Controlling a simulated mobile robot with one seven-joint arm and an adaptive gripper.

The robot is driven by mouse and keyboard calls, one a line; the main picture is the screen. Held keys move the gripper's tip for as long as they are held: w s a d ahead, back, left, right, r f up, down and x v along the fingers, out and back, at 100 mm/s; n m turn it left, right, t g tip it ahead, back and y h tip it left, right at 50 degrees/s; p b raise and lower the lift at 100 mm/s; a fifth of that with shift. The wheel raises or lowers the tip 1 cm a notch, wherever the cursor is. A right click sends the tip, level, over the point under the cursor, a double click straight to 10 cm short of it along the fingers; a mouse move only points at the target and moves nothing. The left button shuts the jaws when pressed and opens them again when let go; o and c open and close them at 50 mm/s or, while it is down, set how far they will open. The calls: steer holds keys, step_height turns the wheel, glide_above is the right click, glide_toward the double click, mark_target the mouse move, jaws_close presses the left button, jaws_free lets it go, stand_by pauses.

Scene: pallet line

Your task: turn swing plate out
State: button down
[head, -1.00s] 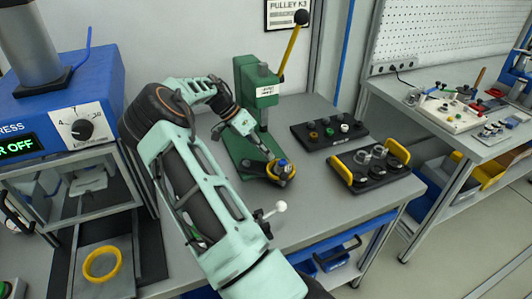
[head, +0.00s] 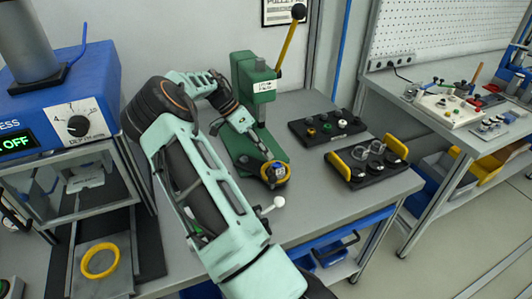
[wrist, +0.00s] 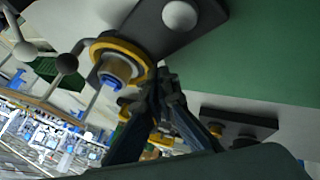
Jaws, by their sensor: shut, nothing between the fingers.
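The dark swing plate (wrist: 205,22) shows in the wrist view, with a white round knob on it. At its end a yellow ring (wrist: 104,47) surrounds a brass-coloured pin with a blue tip (wrist: 115,70). In the head view the plate's ringed end (head: 275,174) is low at the front of the green press (head: 262,85), over its base. My gripper (wrist: 165,85) is shut and empty, with its fingertips close beside the ring. I cannot tell whether they touch it. In the head view my gripper (head: 262,152) partly hides the plate.
A white-knobbed lever (head: 278,202) stands in front of the press. Two black trays with parts lie to the right, one (head: 340,131) behind the other (head: 366,168) with yellow handles. A blue press machine (head: 68,95) stands left. Bare table lies in front of the trays.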

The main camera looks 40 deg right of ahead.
stand_by(0.3)
steer(key=v, duration=1.2)
stand_by(0.3)
